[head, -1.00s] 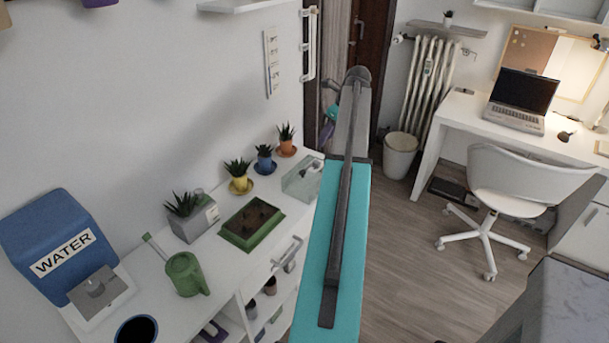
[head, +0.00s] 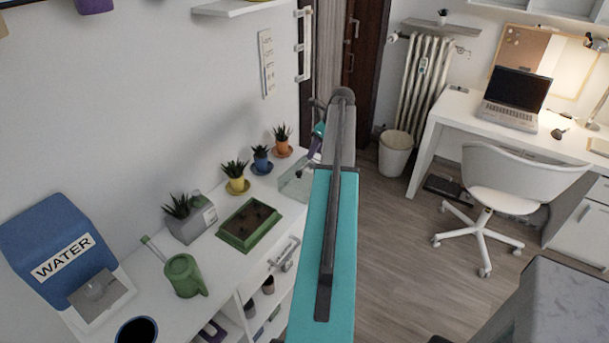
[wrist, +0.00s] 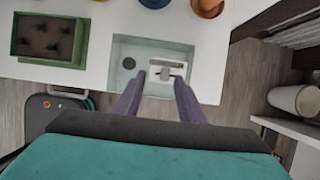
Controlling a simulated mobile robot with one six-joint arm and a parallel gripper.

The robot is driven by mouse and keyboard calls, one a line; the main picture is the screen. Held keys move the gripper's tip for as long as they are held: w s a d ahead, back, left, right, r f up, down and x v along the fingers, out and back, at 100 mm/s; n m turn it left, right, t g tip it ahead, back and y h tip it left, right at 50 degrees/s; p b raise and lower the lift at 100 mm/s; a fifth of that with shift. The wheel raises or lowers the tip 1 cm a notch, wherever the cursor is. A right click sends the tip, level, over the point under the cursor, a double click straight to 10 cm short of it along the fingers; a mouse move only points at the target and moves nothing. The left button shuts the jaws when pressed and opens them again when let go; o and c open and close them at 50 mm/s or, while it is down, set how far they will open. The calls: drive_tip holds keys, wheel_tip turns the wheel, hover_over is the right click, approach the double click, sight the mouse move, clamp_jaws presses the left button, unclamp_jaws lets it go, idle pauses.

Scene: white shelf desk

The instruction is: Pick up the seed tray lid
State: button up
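The seed tray lid (head: 297,183) is a clear box-shaped cover at the far right end of the white shelf desk, partly hidden by my arm in the head view. In the wrist view the lid (wrist: 123,52) lies ahead, with a dark round spot and a pale rectangular fitting on it. My gripper (wrist: 158,75) has its two purple fingers apart and empty, their tips overlapping the lid's near part in the picture. Contact cannot be told. The green seed tray (head: 250,224) with dark soil sits left of the lid.
Yellow (head: 236,184), blue (head: 261,160) and orange (head: 282,148) plant pots stand behind along the wall. A green watering can (head: 184,276) and blue water container (head: 58,246) are farther left. A bin (head: 395,153) stands on the floor.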

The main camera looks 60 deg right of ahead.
sight(306, 167)
drive_tip(key=shift+w+f, duration=0.25)
drive_tip(key=shift+f, duration=0.35)
drive_tip(key=shift+f, duration=0.1)
drive_tip(key=shift+p+x, duration=1.4)
drive_tip(key=shift+x, duration=1.15)
drive_tip(key=shift+c, duration=0.4)
